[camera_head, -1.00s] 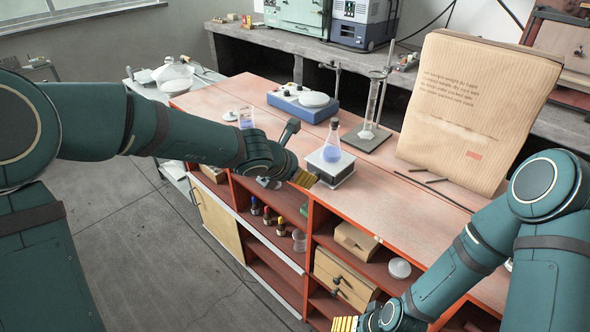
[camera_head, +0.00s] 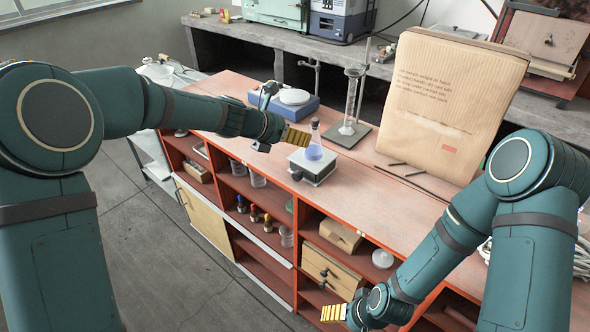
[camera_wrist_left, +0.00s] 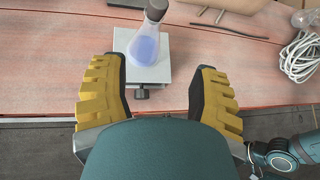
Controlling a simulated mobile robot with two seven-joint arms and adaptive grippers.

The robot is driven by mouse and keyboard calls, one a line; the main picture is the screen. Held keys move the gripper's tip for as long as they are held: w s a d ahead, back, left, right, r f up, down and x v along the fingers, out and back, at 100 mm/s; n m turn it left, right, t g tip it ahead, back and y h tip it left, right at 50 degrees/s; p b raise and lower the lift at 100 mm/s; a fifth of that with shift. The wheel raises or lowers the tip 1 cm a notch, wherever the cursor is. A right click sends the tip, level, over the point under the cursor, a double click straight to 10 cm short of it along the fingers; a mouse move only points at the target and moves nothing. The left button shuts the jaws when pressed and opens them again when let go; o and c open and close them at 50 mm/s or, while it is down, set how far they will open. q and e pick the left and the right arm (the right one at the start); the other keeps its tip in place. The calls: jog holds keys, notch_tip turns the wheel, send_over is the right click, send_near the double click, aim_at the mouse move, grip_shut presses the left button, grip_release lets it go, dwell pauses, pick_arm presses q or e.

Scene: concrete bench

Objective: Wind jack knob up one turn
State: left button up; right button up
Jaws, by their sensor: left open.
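The lab jack (camera_head: 311,168) is a small silver platform on the red bench top, near its front edge. A conical flask (camera_head: 314,148) with blue liquid and a dark stopper stands upright on it. In the left wrist view the jack (camera_wrist_left: 178,74) shows its dark knob (camera_wrist_left: 141,93) facing me, with the flask (camera_wrist_left: 146,45) above. My left gripper (camera_head: 296,138) is beside the jack and flask at their left; in its wrist view the yellow-padded fingers are spread, with the knob ahead between them and untouched. My right gripper (camera_head: 333,313) hangs low in front of the shelves; its opening is unclear.
A blue hotplate-like device (camera_head: 291,103) and a stand with a glass cylinder (camera_head: 352,97) are behind the jack. A large paper sack (camera_head: 452,105) stands at right, with dark rods (camera_head: 407,172) before it. Shelves below hold boxes (camera_head: 340,235) and bottles.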

pick_arm(q)
jog(key=g, duration=0.1)
jog(key=n+g+y+p, duration=0.1)
jog(key=g+y+p, duration=0.1)
jog(key=g+y, duration=0.15)
send_near(294, 173)
jog(key=shift+g, duration=0.45)
jog(key=b+x, duration=0.1)
jog(key=x, duration=0.2)
jog(key=b+x, duration=0.1)
jog(key=x, duration=0.3)
jog(key=b+x, duration=0.1)
jog(key=x, duration=0.3)
jog(key=shift+w+r, duration=0.15)
jog(key=shift+w, duration=0.15)
jog(key=shift+o, duration=0.2)
grip_shut()
